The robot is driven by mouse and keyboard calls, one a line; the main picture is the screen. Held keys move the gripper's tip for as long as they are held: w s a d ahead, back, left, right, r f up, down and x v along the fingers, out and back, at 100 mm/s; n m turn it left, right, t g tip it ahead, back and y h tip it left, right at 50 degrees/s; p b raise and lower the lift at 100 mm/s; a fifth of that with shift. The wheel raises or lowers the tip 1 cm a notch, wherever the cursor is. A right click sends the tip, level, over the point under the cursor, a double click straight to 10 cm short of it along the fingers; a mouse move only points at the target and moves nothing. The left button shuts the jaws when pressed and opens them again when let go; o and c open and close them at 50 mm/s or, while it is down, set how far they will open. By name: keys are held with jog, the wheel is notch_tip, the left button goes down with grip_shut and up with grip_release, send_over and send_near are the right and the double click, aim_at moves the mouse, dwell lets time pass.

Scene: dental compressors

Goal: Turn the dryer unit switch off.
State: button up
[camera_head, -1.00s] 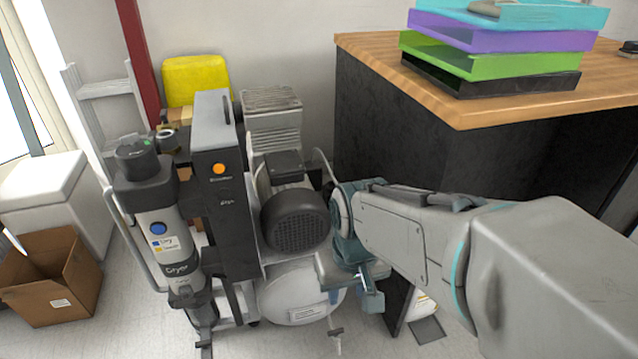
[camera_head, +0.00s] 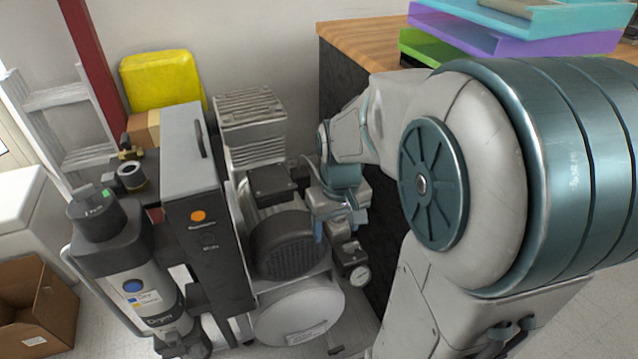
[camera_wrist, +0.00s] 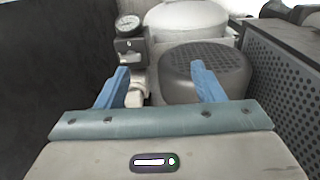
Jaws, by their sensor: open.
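The dryer unit (camera_head: 137,285) is a grey and dark cylinder at the left in the head view, with a blue round spot on its front. A tall dark cabinet (camera_head: 208,235) with an orange round spot stands beside it. I cannot tell which part is the dryer switch. My gripper (camera_head: 338,224) is open and empty at the right side of the motor (camera_head: 288,245), away from the dryer cylinder. In the wrist view my gripper's blue fingers (camera_wrist: 160,76) are apart. The dark motor cover (camera_wrist: 207,72) is behind the right finger, and a gauge box (camera_wrist: 129,47) is beyond the left one.
A white tank (camera_head: 298,312) lies below the motor, and a round gauge (camera_head: 358,276) is at its right. A wooden-topped desk (camera_head: 365,42) with coloured trays (camera_head: 505,35) stands at the right. A cardboard box (camera_head: 35,305) is on the floor at left. A perforated panel (camera_wrist: 285,85) is close at right.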

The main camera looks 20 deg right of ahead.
jog(key=p, duration=0.2)
send_over(350, 245)
jog(key=f, duration=0.1)
jog(key=shift+g, duration=0.3)
notch_tip(350, 245, down, 14)
jog(key=b, duration=0.5)
jog(key=shift+d+b, duration=0.1)
jog(key=shift+b, duration=0.3)
jog(key=shift+r, duration=0.1)
jog(key=c, duration=1)
